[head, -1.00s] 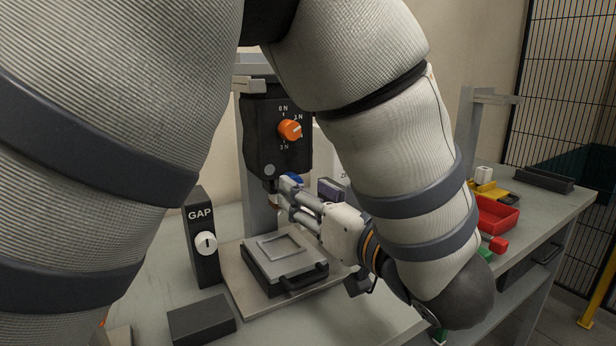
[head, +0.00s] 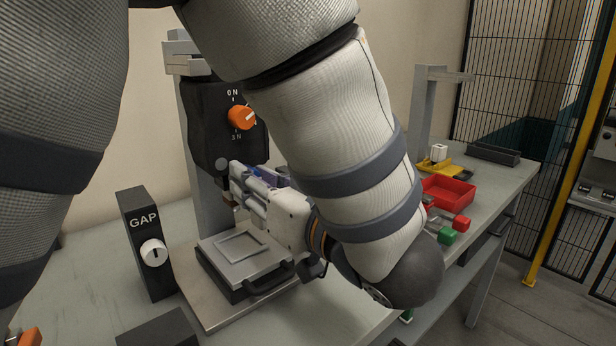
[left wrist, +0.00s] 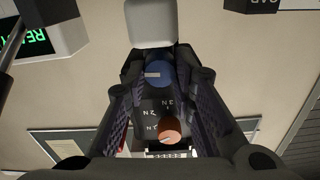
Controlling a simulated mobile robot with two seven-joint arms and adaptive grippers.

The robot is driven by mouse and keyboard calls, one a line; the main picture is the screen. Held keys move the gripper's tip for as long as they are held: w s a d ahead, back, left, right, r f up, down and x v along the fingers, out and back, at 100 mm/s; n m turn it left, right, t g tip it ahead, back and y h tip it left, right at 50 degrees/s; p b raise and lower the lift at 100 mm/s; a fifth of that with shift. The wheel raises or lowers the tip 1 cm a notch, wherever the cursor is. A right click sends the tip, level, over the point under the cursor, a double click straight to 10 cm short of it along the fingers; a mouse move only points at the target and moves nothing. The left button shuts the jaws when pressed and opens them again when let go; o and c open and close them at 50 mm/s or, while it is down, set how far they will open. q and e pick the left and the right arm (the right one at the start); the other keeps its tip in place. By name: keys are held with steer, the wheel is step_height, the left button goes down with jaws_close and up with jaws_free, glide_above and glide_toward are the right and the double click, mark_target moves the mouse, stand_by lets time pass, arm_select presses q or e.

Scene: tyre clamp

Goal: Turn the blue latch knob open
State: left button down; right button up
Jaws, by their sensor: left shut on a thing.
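The blue latch knob (left wrist: 159,73) shows in the left wrist view between my fingertips, with a pale pointer mark toward the left. My left gripper (head: 240,187) is shut on it, below the black clamp head (head: 204,125). In the head view the fingers and hand mostly hide the knob. An orange dial (head: 241,118) with force markings sits above the gripper on the clamp head; it also shows in the left wrist view (left wrist: 169,130). My right gripper is not in view.
A metal plate with a dark handle (head: 240,256) lies below the gripper. A black GAP box (head: 146,225) with a white knob stands left of it. A dark block (head: 160,330) lies in front. A red tray (head: 448,194) and green block (head: 447,236) are on the right of the bench.

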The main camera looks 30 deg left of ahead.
arm_select(q)
steer(key=n, duration=0.5)
steer(key=shift+a+n, duration=0.1)
steer(key=shift+n, duration=0.2)
steer(key=c, duration=1.3)
jaws_free()
steer(key=shift+c, duration=0.2)
steer(key=v, duration=0.7)
steer(key=shift+d, duration=0.25)
steer(key=shift+s, duration=0.15)
